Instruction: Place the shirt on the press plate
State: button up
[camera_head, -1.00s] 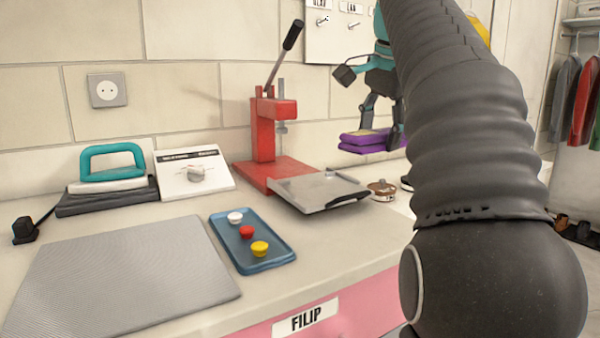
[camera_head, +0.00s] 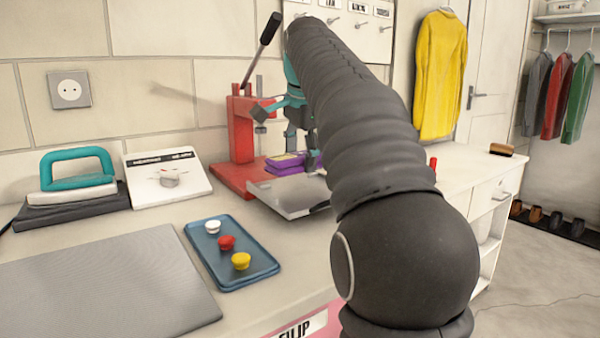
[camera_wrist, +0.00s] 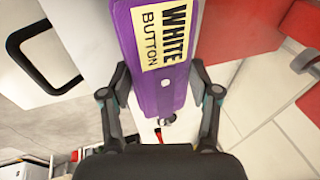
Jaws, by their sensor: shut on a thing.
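The shirt (camera_head: 292,164) is a folded purple bundle with a yellow label. The label reads "WHITE BUTTON" in the wrist view (camera_wrist: 165,35). My gripper (camera_head: 302,146) is shut on the shirt, with one finger on each side of it in the wrist view (camera_wrist: 160,90). The grey press plate (camera_head: 285,201) lies in front of the red press (camera_head: 241,135). In the head view the shirt appears just above the plate's back part. I cannot tell if they touch. My arm hides the plate's right end and part of the shirt.
A blue tray (camera_head: 206,252) with white, red and yellow buttons lies front left of the plate. A yellow garment (camera_head: 440,75) hangs behind my arm.

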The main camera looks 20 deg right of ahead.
notch_tip(320, 180, down, 4)
jog(key=shift+f+b, duration=0.1)
jog(key=shift+b, duration=0.6)
jog(key=o, duration=1.2)
jog(key=p+v, duration=0.1)
jog(key=v, duration=1.1)
